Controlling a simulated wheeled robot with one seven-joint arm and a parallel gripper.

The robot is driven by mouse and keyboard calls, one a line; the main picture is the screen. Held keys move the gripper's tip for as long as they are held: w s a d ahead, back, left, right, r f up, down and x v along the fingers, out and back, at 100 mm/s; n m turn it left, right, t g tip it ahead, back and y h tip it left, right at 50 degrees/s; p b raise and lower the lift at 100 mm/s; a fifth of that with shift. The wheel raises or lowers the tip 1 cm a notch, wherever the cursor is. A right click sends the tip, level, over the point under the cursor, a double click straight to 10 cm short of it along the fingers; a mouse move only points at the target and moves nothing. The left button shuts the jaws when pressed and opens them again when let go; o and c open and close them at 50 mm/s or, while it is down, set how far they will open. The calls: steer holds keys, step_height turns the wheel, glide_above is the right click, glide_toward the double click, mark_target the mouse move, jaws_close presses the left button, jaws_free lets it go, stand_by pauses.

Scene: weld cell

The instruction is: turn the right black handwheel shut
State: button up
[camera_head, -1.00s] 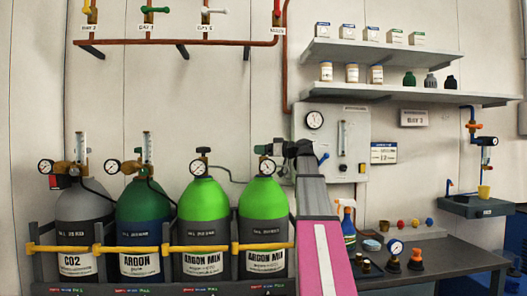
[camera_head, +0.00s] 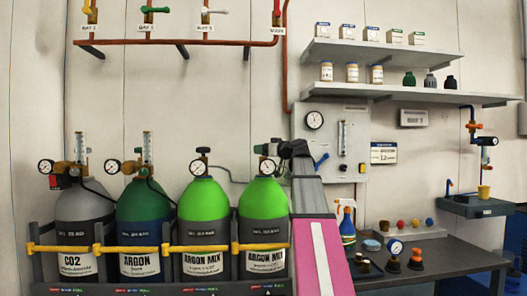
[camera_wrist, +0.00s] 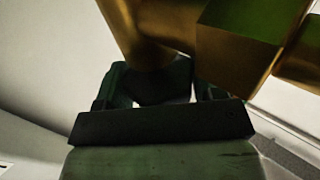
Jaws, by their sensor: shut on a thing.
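The right black handwheel (camera_head: 269,149) tops the valve of the right-hand light green ARGON MIX cylinder (camera_head: 263,205), above its gauge. My gripper (camera_head: 282,147) reaches it from the right and covers part of it. In the wrist view my gripper (camera_wrist: 152,92) is shut on the dark handwheel (camera_wrist: 155,82), with a finger on each side. The brass valve body (camera_wrist: 165,25) lies just beyond. The wheel's rim is dark and partly hidden, so its exact angle cannot be told.
Another ARGON MIX cylinder with its own black handwheel (camera_head: 203,151) stands to the left. A yellow retaining bar (camera_head: 205,248) crosses the cylinders' front. A wall panel (camera_head: 345,140) is close on the right, above a bench (camera_head: 445,262) with a spray bottle (camera_head: 346,225).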

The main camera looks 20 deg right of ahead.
steer(key=shift+h, duration=0.3)
steer(key=o, duration=0.9)
steer(key=shift+s+d, duration=0.1)
steer(key=v, duration=1)
steer(key=shift+s+d+f, duration=0.1)
steer(key=shift+s+f, duration=0.05)
steer(key=shift+s, duration=0.2)
